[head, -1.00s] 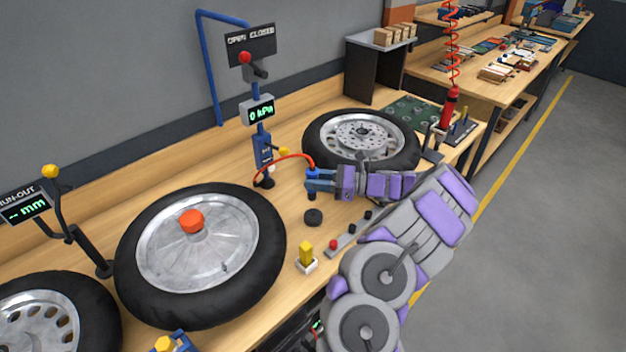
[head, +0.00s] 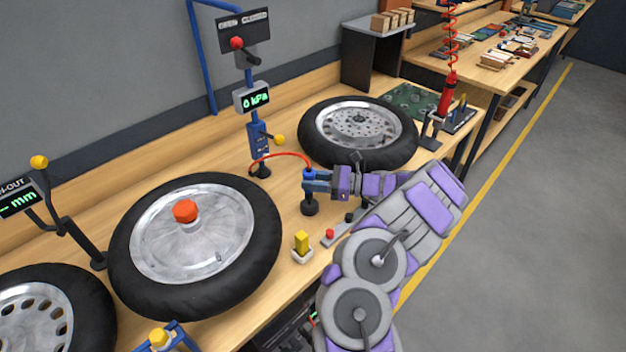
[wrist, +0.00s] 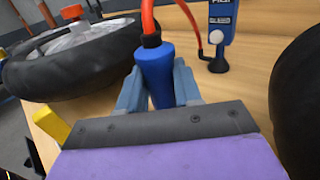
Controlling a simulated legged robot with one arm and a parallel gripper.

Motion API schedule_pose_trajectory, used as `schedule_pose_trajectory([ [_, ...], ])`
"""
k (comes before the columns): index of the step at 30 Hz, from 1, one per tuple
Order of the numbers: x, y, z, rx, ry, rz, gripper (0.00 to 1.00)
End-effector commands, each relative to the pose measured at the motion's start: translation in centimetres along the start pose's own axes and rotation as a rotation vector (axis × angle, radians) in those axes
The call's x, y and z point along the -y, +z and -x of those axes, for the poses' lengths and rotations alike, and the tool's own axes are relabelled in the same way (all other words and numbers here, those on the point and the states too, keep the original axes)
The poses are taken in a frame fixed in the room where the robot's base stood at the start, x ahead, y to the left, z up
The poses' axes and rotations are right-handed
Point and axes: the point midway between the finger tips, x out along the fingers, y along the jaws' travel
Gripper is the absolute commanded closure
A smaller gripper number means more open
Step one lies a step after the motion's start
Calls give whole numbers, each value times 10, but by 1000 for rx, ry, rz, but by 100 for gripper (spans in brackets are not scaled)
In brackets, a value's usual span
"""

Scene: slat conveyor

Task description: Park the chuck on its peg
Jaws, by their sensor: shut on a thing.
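My gripper (head: 318,182) is shut on the chuck (head: 309,175), a blue piece on a red hose. In the wrist view the chuck (wrist: 155,73) stands between the two blue-grey fingers, the hose leaving its top. A round black base (head: 310,208), apparently the peg's, is on the bench directly below the chuck in the head view. A short dark part shows between them. I cannot tell whether chuck and peg touch. The wrist view hides the chuck's lower end.
A wheel with an orange hub cap (head: 190,245) lies left of my gripper, another wheel (head: 358,133) behind it to the right. A yellow block (head: 301,243) and a red button (head: 329,234) are near the front edge. The gauge post (head: 257,120) stands behind.

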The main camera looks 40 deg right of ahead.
Motion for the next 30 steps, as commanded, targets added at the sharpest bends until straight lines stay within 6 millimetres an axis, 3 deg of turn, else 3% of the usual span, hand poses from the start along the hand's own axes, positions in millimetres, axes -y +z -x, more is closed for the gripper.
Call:
schedule_pose_trajectory([
  [30, -7, 1, 0, -11, 1, 2, 100],
])
